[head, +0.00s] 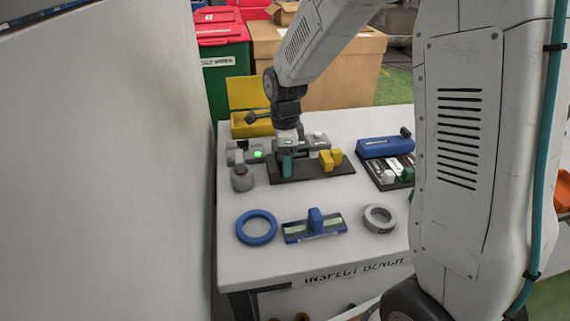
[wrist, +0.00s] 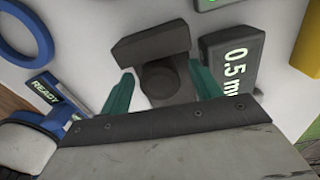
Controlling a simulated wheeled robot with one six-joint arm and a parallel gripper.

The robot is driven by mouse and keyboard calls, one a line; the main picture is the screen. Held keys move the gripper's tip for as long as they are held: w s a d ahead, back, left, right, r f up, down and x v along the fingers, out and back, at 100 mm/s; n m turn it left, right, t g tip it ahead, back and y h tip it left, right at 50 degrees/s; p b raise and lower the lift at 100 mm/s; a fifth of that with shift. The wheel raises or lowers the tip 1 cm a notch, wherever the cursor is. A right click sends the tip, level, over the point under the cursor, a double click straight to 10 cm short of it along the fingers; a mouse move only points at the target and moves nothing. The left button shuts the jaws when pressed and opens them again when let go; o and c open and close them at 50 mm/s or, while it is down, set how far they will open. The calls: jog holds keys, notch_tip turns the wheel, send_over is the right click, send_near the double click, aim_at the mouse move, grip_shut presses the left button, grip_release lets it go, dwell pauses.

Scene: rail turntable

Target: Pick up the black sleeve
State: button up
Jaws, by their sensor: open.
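In the wrist view a dark, round, stubby piece that looks like the black sleeve (wrist: 162,84) lies between the two teal fingers of my gripper (wrist: 160,74). The fingers are open, one on each side of it, with gaps showing. A dark rectangular block (wrist: 150,44) sits right against its far side; I cannot tell whether they are joined. In the head view my gripper (head: 288,163) is low over the black tray (head: 318,172) on the bench. The sleeve cannot be made out there behind the gripper.
A grey block marked 0.5 mm (wrist: 234,55) stands close beside the right finger. Yellow blocks (head: 331,159) stand right of my gripper, a grey fixture (head: 242,178) left. A blue ring (head: 257,228), blue-handled plate (head: 315,224) and grey ring (head: 380,218) lie nearer. Bare bench separates them.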

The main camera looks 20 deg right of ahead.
jog(key=shift+f, duration=0.4)
jog(key=c, duration=1.2)
jog(key=shift+c, duration=0.2)
jog(key=shift+r, duration=0.1)
